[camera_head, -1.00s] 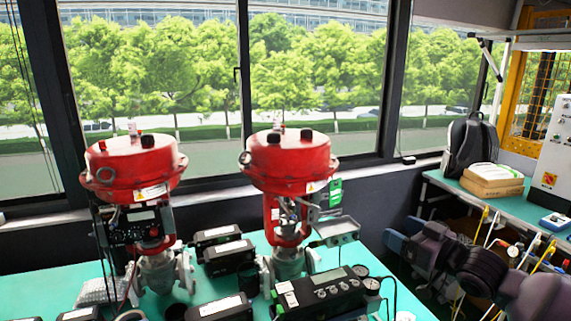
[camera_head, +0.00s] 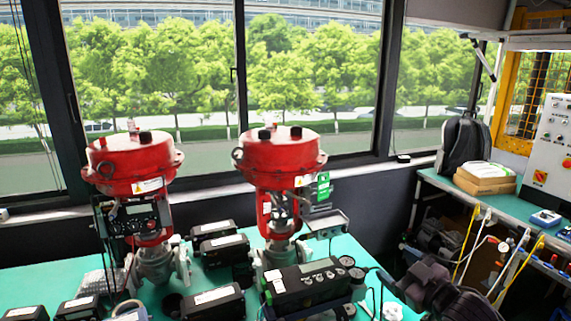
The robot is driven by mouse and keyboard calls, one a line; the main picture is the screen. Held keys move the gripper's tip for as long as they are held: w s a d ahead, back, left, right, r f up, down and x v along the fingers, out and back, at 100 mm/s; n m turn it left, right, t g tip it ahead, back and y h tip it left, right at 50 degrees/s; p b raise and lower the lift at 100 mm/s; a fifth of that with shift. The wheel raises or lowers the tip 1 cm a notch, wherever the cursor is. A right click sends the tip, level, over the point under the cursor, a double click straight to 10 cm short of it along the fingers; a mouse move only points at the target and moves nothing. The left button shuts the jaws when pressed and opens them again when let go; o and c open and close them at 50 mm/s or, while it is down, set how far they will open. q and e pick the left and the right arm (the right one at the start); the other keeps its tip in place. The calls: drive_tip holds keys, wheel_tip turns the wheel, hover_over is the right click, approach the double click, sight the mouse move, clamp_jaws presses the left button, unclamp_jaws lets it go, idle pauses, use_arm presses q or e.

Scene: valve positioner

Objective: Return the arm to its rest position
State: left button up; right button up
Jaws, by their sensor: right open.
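My right arm (camera_head: 470,301) comes in at the lower right, dark purple, in front of the bench side. My right gripper (camera_head: 408,262) is at its far end, right of the green table's edge. It is open, with nothing seen between its fingers, though its dark shape blends into the shadow behind. It is apart from the valves. My left gripper is not in view. Two red valve actuators, a left one (camera_head: 130,165) and a right one (camera_head: 280,158), stand upright on the green table (camera_head: 207,258). The left one carries a black positioner (camera_head: 139,219).
A black device with gauges (camera_head: 305,284) sits at the table's front, close left of my right arm. Several black boxes (camera_head: 222,246) lie around the valves. At the right is a bench with a backpack (camera_head: 467,143), a carton (camera_head: 484,181) and several hanging coloured-handled tools (camera_head: 510,265).

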drive_tip(key=s+d+f+m+g+h, duration=0.1)
drive_tip(key=s+f+m+h, duration=0.3)
drive_tip(key=s+f, duration=0.9)
drive_tip(key=s+d+f+m+g+h, duration=0.2)
drive_tip(key=s+f+m+h, duration=0.1)
drive_tip(key=s+f, duration=1)
drive_tip(key=shift+s+f+m+g+h, duration=0.15)
drive_tip(key=shift+s+m+g+h, duration=0.25)
drive_tip(key=shift+s+m, duration=0.4)
drive_tip(key=shift+w+d, duration=0.1)
